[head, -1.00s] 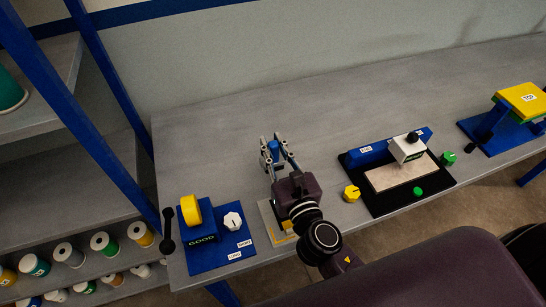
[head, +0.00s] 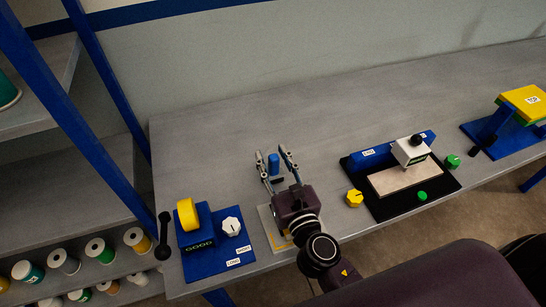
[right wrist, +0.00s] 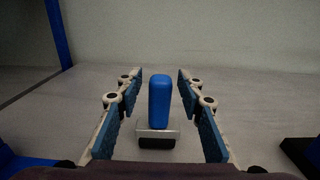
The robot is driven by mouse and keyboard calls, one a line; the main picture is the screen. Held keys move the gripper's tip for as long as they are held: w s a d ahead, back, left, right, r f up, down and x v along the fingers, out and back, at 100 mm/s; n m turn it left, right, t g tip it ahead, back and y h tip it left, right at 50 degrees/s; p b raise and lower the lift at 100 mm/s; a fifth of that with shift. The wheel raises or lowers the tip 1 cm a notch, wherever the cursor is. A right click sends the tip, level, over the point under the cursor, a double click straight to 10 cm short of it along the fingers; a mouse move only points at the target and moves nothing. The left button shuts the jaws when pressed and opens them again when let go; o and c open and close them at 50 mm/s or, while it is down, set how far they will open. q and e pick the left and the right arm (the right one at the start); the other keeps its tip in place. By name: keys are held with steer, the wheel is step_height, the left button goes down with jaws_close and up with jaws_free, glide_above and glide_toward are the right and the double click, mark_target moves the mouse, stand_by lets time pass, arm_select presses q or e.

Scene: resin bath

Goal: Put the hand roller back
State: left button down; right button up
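The hand roller has a blue upright handle (head: 274,163), a pale metal frame and a black roller (right wrist: 157,143) at its foot. In the right wrist view the handle (right wrist: 159,100) stands between the two blue-padded fingers, with a gap on each side. My right gripper (head: 271,156) is open around the handle; it also shows in the right wrist view (right wrist: 159,82). The roller appears to stand upright on the grey table; its base is partly hidden in the head view. My left gripper is not in view.
A blue base (head: 232,262) with a yellow ring (head: 187,213) and white knob stands left. A grey plate (head: 268,229) lies under my right wrist. A black tray (head: 442,190) with a white block (head: 409,151) stands right. The table behind the gripper is clear.

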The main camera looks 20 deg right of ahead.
steer(key=shift+r, duration=0.15)
steer(key=shift+s, duration=0.25)
steer(key=s+b, duration=0.5)
steer(key=s, duration=0.5)
steer(key=shift+s+d, duration=0.15)
steer(key=shift+d, duration=0.05)
steer(key=shift+s+r, duration=0.1)
steer(key=shift+s, duration=0.5)
